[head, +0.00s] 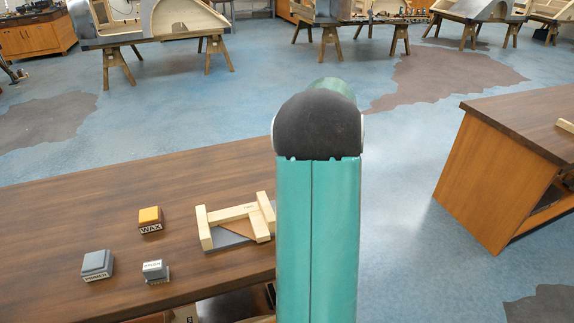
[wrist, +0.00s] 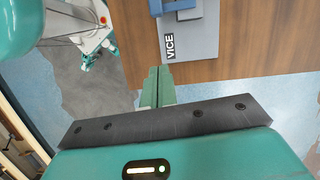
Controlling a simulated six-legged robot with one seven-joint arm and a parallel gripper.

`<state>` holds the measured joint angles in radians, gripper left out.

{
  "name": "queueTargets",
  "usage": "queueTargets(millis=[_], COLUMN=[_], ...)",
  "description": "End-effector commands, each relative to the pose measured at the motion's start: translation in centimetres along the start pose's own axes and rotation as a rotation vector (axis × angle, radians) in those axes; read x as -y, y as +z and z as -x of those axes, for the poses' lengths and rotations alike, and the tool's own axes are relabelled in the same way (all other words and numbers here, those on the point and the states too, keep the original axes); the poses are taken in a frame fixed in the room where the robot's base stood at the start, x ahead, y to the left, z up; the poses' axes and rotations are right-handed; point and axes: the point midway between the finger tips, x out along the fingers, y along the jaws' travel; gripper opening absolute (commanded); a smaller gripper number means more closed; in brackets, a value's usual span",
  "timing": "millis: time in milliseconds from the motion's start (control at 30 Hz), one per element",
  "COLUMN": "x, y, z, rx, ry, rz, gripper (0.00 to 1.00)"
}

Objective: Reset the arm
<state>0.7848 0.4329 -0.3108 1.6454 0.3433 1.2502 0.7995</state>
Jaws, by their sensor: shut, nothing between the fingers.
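My gripper (wrist: 158,86) shows in the wrist view with its two green fingers together and nothing between them. The fingertips point toward the edge of a brown wooden tabletop (wrist: 260,55), and I cannot tell the height between them. A grey plate labelled VICE (wrist: 192,45) lies on that tabletop just beyond the fingertips, with a blue part on top. In the head view my green arm link with a black rounded joint rises in the middle, and the gripper is hidden.
In the head view a wooden table (head: 60,222) carries an orange WAX block (head: 150,217), a grey PRIMER block (head: 97,264), a small grey block (head: 155,271) and a wooden frame piece (head: 236,214). Another bench (head: 500,170) stands at right. Blue floor (head: 410,170) lies open between.

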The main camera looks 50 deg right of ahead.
Motion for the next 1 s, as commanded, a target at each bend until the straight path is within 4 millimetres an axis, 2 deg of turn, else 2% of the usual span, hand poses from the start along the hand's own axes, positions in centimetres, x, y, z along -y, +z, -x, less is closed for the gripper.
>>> queueTargets(millis=[267, 367, 433, 567, 667, 800, 1000], x=[0.0, 0.1, 0.2, -0.1, -1.1, -3.3, -7.9], y=[0.0, 1.1, 3.0, 8.8, 13.9, 20.5, 28.4], z=[0.0, 0.3, 0.9, 2.2, 3.1, 3.9, 4.4], rx=[0.0, -0.004, -0.011, -0.037, -0.064, -0.107, -0.18], ry=[0.0, -0.005, -0.014, -0.038, -0.059, -0.087, -0.128], rz=[0.001, 0.033, 0.093, 0.284, 0.468, 0.725, 1.095], gripper=[0.0, 0.0, 0.0, 0.0, 0.0, 0.0, 0.0])
